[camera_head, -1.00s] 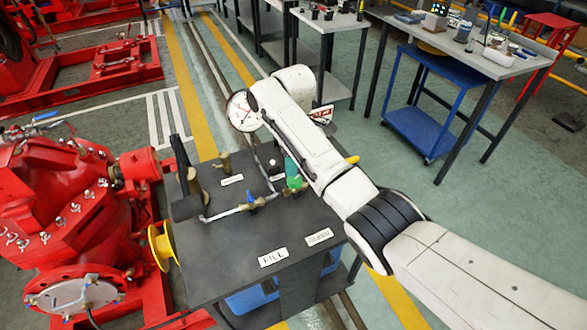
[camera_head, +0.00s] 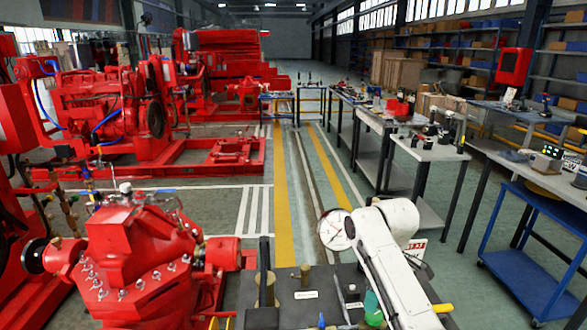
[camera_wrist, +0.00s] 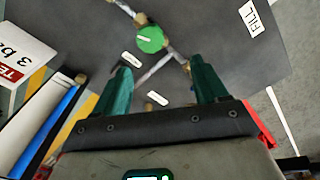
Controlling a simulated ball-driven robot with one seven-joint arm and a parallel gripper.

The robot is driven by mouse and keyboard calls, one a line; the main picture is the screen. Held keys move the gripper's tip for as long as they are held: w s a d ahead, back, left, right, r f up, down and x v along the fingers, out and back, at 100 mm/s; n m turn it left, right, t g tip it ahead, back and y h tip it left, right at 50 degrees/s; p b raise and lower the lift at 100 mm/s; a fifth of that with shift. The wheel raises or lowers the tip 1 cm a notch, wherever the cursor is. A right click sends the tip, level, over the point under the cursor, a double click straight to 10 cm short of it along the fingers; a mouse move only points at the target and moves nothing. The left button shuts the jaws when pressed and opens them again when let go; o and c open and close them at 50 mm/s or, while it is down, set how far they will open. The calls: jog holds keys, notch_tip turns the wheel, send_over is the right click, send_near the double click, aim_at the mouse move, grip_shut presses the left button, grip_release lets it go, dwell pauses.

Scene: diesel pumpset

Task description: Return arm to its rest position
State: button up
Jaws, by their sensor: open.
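My white arm (camera_head: 385,255) reaches over a dark grey bench (camera_head: 295,315) at the bottom of the head view, bent at its elbow. My gripper (camera_wrist: 160,68) shows in the wrist view with two dark green fingers spread apart and nothing between them. It hangs above the bench top. A round green knob (camera_wrist: 150,39) on a brass and metal pipe lies beyond the fingertips. In the head view the gripper is hidden behind the arm.
A red pump (camera_head: 135,265) is at left. A blue trolley (camera_head: 530,250) and a grey table (camera_head: 430,148) are at right. A striped floor lane (camera_head: 285,190) runs clear ahead. A "FILL" label (camera_wrist: 257,18) is on the bench.

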jog(key=s+a+f+m, duration=0.1)
jog(key=s+f, duration=0.2)
jog(key=s, duration=0.1)
jog(key=s+a+f+m+t+y, duration=0.1)
jog(key=s+f+m, duration=0.1)
jog(key=s, duration=0.3)
jog(key=s+a+f+m+t, duration=0.1)
jog(key=s+f+m, duration=0.1)
jog(key=s+f, duration=0.3)
jog(key=shift+s+a, duration=0.2)
jog(key=shift+s, duration=0.05)
jog(key=s+d+r+m+t+h, duration=0.1)
jog(key=s+d+m, duration=0.2)
jog(key=s, duration=0.6)
jog(key=s+d+r+m+t, duration=0.1)
jog(key=s+d+m+t, duration=0.15)
jog(key=s, duration=0.55)
jog(key=s+d+f+m+g, duration=0.1)
jog(key=s+f+g, duration=0.4)
jog(key=s, duration=0.6)
jog(key=shift+s+d+f, duration=0.15)
jog(key=shift+d+f, duration=0.05)
jog(key=shift+d, duration=0.4)
